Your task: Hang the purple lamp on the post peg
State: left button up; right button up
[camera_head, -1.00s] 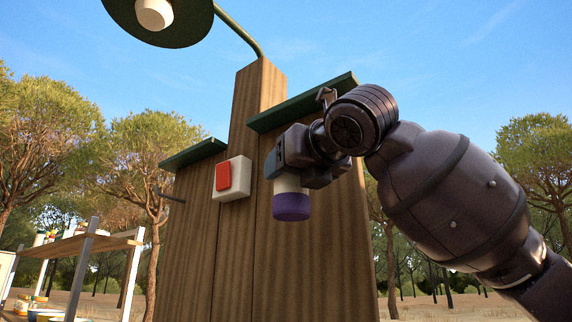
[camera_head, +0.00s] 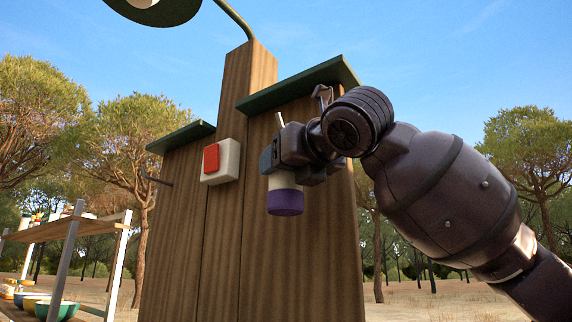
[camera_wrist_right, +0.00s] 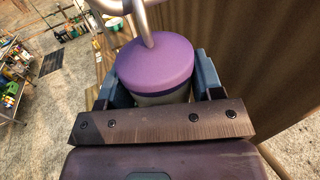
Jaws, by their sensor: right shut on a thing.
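The purple lamp (camera_head: 286,201) has a white body and purple ends. My right gripper (camera_head: 277,163) is shut on it and holds it upright in front of the wooden post boards (camera_head: 222,240). In the right wrist view the lamp's purple top (camera_wrist_right: 155,62) sits between the fingers, with a grey metal handle (camera_wrist_right: 146,25) rising from it. A thin dark peg (camera_head: 157,180) sticks out at the left edge of the boards, left of the lamp and apart from it. My left gripper is not in view.
A white box with a red switch (camera_head: 211,159) is on the post between peg and lamp. Green ledges (camera_head: 300,84) cap the boards, and a green lampshade (camera_head: 160,10) hangs above. A shelf with bowls (camera_head: 60,255) stands at lower left. Open air lies left of the boards.

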jog(key=o, duration=1.1)
jog(key=shift+o, duration=0.2)
jog(key=shift+s+d, duration=0.25)
jog(key=shift+s, duration=0.2)
pick_arm(q)
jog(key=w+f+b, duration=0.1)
jog(key=b, duration=0.1)
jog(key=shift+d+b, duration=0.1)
jog(key=shift+b, duration=0.2)
pick_arm(e)
jog(key=v, duration=1)
jog(key=shift+w, duration=0.1)
